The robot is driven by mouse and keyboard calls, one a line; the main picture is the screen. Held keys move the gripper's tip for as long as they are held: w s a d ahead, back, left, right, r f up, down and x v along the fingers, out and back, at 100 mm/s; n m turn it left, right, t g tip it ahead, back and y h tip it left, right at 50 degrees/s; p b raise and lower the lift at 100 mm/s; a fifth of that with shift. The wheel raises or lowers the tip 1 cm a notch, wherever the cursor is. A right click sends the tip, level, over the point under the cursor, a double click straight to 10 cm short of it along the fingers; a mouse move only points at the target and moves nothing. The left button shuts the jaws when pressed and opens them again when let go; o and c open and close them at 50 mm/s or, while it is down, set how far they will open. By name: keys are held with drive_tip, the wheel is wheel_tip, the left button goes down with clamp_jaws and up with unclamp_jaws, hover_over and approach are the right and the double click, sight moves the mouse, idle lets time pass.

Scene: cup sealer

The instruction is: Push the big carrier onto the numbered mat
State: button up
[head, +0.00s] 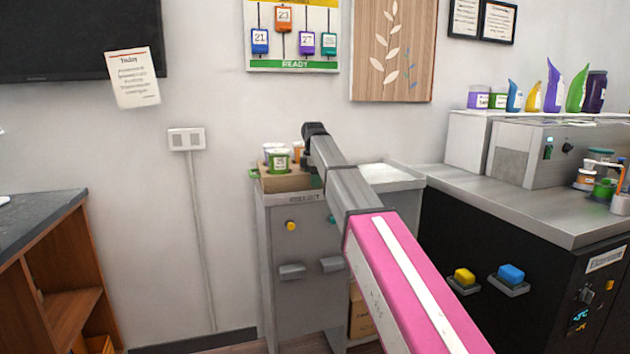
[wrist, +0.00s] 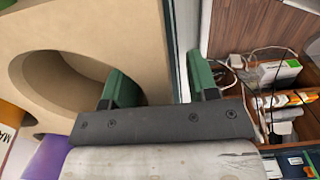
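The tan carrier (head: 284,184) sits on top of the grey cabinet marked COLLECT, with several cups in it, one green with a white label (head: 278,160). My gripper (head: 314,180) is at the carrier's right end, largely hidden by my arm. In the wrist view, the carrier (wrist: 95,25) fills the left side, with a large round hole. My green fingers (wrist: 160,85) are spread apart; the left one overlaps the carrier near the hole, the right one is beyond its edge. Contact is unclear. I cannot make out a numbered mat.
A steel counter (head: 540,205) with a machine stands at the right. A wooden shelf unit (head: 60,270) is at the left, with open space between.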

drive_tip(key=shift+d, duration=0.1)
drive_tip(key=shift+w+r, duration=0.1)
drive_tip(key=shift+r, duration=0.4)
wheel_tip(320, 180, up, 10)
drive_tip(key=shift+f, duration=0.1)
